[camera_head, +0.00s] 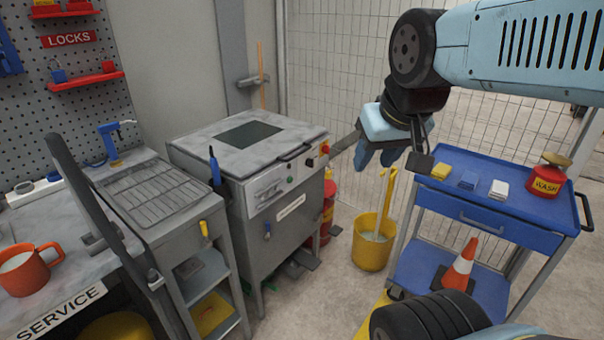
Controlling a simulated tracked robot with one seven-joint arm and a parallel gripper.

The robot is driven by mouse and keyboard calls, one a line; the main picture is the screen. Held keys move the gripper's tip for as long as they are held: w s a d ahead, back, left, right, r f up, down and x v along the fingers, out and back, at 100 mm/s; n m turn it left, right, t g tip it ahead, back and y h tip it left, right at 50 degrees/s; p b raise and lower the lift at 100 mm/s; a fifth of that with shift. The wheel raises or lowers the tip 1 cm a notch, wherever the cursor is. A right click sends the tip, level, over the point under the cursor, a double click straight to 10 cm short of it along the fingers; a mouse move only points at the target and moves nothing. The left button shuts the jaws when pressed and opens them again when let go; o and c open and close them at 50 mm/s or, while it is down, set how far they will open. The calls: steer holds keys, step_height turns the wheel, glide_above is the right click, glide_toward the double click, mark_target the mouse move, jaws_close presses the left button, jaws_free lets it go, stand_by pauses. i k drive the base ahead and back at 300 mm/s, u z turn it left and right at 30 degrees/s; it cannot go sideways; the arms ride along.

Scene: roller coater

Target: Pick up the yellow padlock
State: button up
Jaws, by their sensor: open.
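A small yellow thing (43,4), which looks like the yellow padlock, sits on the upper red shelf (68,14) of the pegboard at the top left. The picture's top edge cuts it off, so its full shape is hidden. My gripper (377,154) hangs in the air right of the grey machine, with its light blue fingers pointing down. It is open, holds nothing I can see, and is far to the right of the shelf.
A lower red shelf (86,80) holds a blue padlock (58,74) and a red one (107,66). The grey machine (240,143) and workbench stand below and right. A yellow bucket (371,252) and blue cart (490,213) stand right. An orange mug (27,270) is front left.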

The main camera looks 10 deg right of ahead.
mark_target(328, 172)
steer(key=z, duration=0.65)
steer(key=i, duration=0.1)
steer(key=u, duration=2.9)
steer(key=k, duration=1.1)
steer(key=z, duration=1.6)
steer(key=i, duration=1.05)
steer(key=z, duration=0.05)
